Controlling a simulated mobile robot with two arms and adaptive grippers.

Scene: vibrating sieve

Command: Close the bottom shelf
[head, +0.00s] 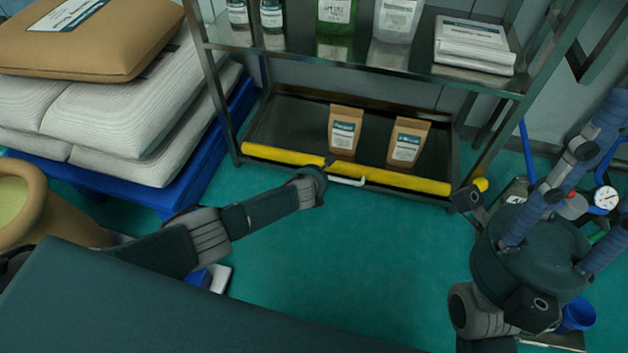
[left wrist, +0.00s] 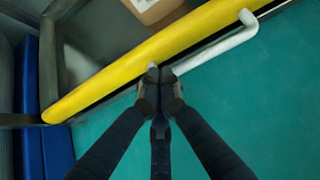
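The bottom shelf is a dark pull-out tray (head: 280,118) at the foot of the metal rack, with a yellow bar (head: 400,181) along its front. A white handle (head: 348,181) is fixed to the front of the bar; it also shows in the left wrist view (left wrist: 222,50). The tray floor behind the bar is visible. My left gripper (head: 328,163) is at the left end of the handle. In the left wrist view its fingertips (left wrist: 161,78) are almost together around the handle's left end; they partly hide the contact.
Two brown pouches (head: 345,131) (head: 407,141) stand in the tray. The upper shelf (head: 350,62) holds bottles and bags. A blue pallet (head: 110,186) with stacked sacks stands left of the rack. Machinery with a gauge (head: 606,197) stands at right. Green floor before the tray is clear.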

